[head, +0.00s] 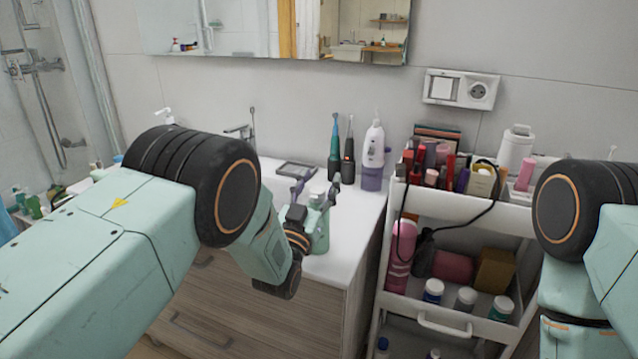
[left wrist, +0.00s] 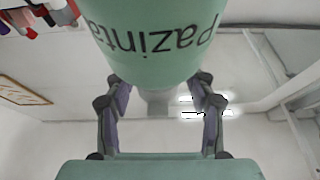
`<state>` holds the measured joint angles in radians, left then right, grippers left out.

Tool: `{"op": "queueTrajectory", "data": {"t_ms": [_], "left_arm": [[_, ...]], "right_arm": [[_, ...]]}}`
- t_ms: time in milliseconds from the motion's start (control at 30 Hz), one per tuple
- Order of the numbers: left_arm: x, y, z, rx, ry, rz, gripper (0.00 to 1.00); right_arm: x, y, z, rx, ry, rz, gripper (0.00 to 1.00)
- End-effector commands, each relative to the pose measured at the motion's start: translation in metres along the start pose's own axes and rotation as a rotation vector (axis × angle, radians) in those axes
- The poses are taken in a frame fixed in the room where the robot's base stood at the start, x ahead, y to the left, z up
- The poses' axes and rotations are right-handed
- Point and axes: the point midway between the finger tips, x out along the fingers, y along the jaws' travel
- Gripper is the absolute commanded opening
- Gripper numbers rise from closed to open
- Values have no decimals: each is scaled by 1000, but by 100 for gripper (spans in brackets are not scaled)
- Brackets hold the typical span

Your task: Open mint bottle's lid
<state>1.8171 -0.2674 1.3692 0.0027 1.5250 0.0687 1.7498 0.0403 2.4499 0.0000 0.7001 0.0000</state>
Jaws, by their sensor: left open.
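The mint bottle (head: 320,236) stands on the white counter, partly hidden behind my left gripper. In the left wrist view the mint bottle (left wrist: 155,35) appears upside down, with dark "Pazinta" lettering. Its pale lid or neck (left wrist: 157,101) shows between the fingers. My left gripper (head: 315,190) is at the bottle's top, with its fingers apart on either side of the lid. The left wrist view also shows the left gripper (left wrist: 159,82) open, with a gap between the fingers and the lid. My right arm shows at the right edge, but its gripper is out of the picture.
A white cart (head: 445,312) with cosmetics and bottles stands right of the counter (head: 352,222). Electric toothbrushes (head: 335,150) and a white-purple oral irrigator (head: 373,155) stand behind the bottle. A grey tray (head: 297,169) lies at the back. Counter right of the bottle is clear.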

Motion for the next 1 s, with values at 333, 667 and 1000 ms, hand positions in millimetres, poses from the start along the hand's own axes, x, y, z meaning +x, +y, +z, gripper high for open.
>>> {"op": "queueTrajectory", "data": {"t_ms": [333, 667, 1000], "left_arm": [[0, 0, 0, 0, 0, 1, 42], [0, 0, 0, 0, 0, 0, 14], [0, 0, 0, 0, 0, 0, 0]], "right_arm": [[0, 0, 0, 0, 0, 0, 26], [0, 0, 0, 0, 0, 0, 26], [0, 0, 0, 0, 0, 0, 26]]}}
